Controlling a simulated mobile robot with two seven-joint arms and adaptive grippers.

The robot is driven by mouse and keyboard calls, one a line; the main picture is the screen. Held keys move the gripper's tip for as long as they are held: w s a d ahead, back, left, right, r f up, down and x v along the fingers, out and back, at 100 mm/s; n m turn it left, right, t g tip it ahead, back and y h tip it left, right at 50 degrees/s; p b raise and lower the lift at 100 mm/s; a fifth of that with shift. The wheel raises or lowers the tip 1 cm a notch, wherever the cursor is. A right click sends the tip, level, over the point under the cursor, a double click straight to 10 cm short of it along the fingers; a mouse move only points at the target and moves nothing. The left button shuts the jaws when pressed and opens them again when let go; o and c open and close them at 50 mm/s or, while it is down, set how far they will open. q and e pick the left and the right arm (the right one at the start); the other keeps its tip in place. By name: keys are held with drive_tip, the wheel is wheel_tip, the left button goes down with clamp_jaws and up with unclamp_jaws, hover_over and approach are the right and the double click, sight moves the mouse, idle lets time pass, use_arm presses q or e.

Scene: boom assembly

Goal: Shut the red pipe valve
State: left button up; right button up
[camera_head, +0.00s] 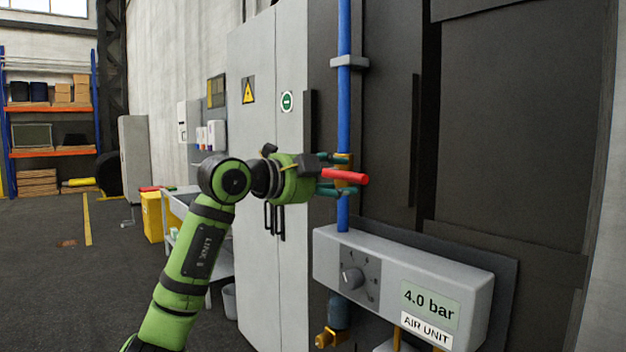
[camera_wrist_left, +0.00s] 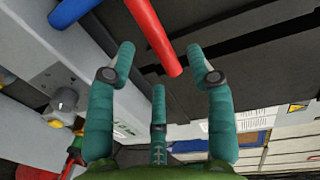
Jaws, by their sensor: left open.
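The red valve handle (camera_head: 346,177) sits at a brass fitting (camera_head: 344,159) on the vertical blue pipe (camera_head: 344,100). In the left wrist view the red handle (camera_wrist_left: 153,36) comes down between the tips of my spread fingers (camera_wrist_left: 160,58), with a gap on both sides. Whether any finger touches it, I cannot tell. The right gripper is not in view.
A grey air unit box (camera_head: 400,257) reading 4.0 bar, with a knob (camera_head: 352,278), stands under the pipe. A pipe clamp (camera_head: 349,62) is above the valve. Grey cabinet doors (camera_head: 265,130) are behind my arm, and dark panels (camera_head: 520,130) lie to the right.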

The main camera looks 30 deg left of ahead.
use_arm(q)
drive_tip(key=v, duration=0.7)
idle(0.3)
